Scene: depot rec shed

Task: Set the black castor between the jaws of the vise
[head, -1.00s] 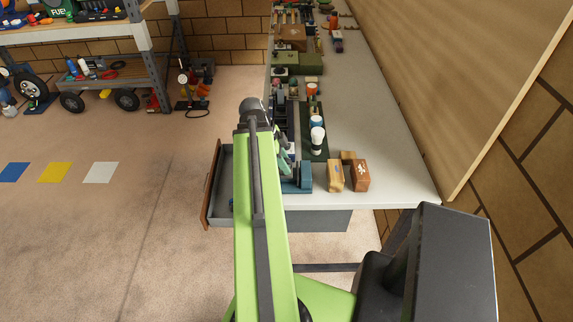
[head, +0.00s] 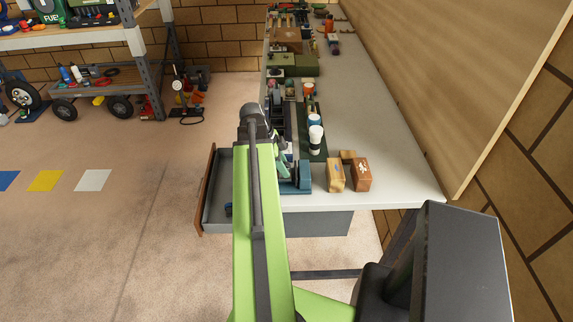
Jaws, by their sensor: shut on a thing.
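A blue vise (head: 304,178) stands at the near left edge of the grey bench (head: 395,190). Its left part, with the jaws, is hidden behind my green arm or too small to make out. My arm reaches forward to a dark joint beside the bench's left edge. My gripper is hidden behind the arm, so its fingers and anything in them do not show. A small pale green and white part shows between the arm and the vise; I cannot tell what it belongs to. I cannot make out the black castor.
Wooden blocks (head: 336,175) sit right of the vise. A white-topped bottle (head: 316,140) stands on a dark green mat (head: 318,153) behind it. An open drawer (head: 207,190) juts left below the bench.

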